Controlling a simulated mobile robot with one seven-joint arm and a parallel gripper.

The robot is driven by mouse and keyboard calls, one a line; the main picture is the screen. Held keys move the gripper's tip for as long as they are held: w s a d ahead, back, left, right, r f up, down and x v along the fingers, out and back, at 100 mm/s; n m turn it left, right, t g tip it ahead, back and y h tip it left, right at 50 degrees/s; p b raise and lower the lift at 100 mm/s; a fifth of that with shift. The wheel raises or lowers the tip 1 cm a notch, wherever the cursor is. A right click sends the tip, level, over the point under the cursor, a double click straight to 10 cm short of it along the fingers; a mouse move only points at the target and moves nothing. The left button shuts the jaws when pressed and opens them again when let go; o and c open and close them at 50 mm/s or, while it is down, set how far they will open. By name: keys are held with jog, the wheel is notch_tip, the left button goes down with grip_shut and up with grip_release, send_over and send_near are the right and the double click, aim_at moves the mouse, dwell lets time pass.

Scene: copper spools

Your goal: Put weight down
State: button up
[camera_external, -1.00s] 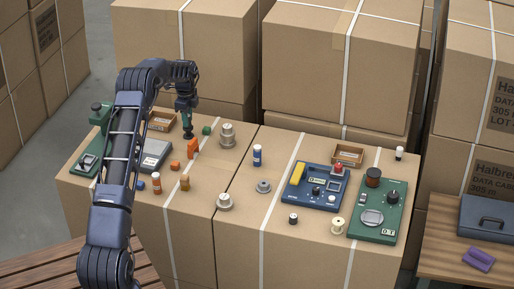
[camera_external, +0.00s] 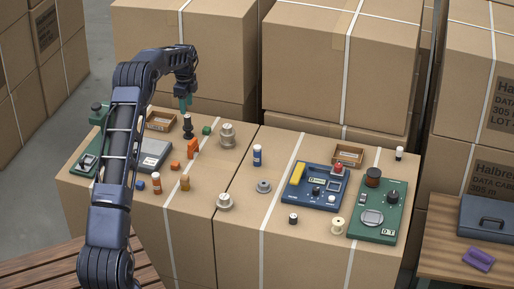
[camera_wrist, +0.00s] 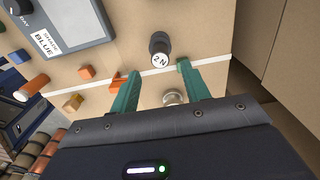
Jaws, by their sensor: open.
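The weight (camera_external: 188,128) is a dark, slim piece standing upright on the cardboard box top, left of centre. In the wrist view the weight (camera_wrist: 159,44) shows a white round face marked "2 N". My gripper (camera_external: 184,104) is above it in the outside view, apart from it, with green fingers pointing down. In the wrist view my gripper (camera_wrist: 158,78) has its two fingers spread wide with nothing between them. The weight lies beyond the fingertips.
A blue panel (camera_external: 316,187) and a green panel (camera_external: 378,210) lie to the right. Tall cartons (camera_external: 343,65) stand behind.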

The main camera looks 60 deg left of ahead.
aim_at(187, 116)
jog(key=shift+r, duration=2.75)
